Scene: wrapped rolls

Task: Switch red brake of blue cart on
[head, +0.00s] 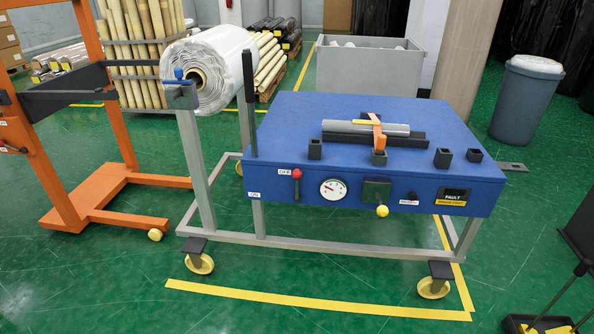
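The blue cart (275,120) stands in the middle of the head view on a grey frame with yellow casters. On the left of its front panel is a small lever with a red knob (297,174). The knob is at the top of its dark stem, beside a white label (285,170) that seems to read OFF. A second small white label (253,195) sits lower left, seeming to read ON. Neither of my grippers shows in the head view.
A round gauge (333,189), a yellow-knobbed lever (382,211) and a FAULT display (453,196) share the panel. A white wrapped roll (222,62) is at the cart's left, near an orange frame (95,195). The green floor in front is mostly clear.

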